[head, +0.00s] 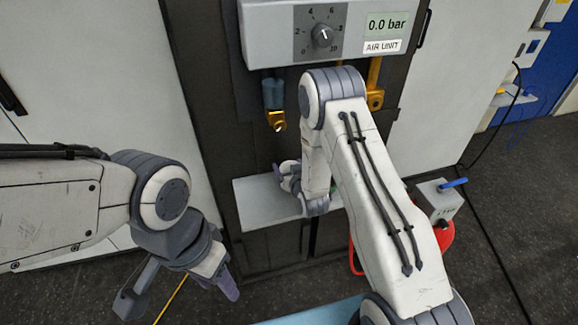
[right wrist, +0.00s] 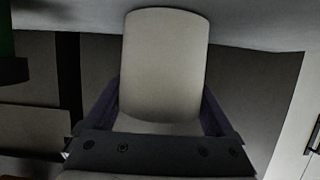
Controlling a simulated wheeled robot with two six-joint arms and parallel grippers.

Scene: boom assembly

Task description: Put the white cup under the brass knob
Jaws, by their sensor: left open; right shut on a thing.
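A white cup (right wrist: 165,65) is between the two dark purple fingers of my right gripper (right wrist: 160,110) in the right wrist view. The gripper is shut on it. In the head view my right gripper (head: 287,177) is over the pale shelf (head: 255,208); the cup cannot be made out clearly there. A brass knob (head: 277,120) hangs under a blue-grey fitting, above and slightly left of that gripper. A second brass part (head: 375,98) is on the right, behind my right arm. My left gripper (head: 218,284) is open and empty, low on the left, away from the shelf.
The air unit (head: 262,30) has a dial (head: 323,36) and a display (head: 388,25) reading 0.0 bar. A grey box with a blue lever (head: 440,198) stands at right. A green thing (right wrist: 5,35) shows at the wrist view's left edge.

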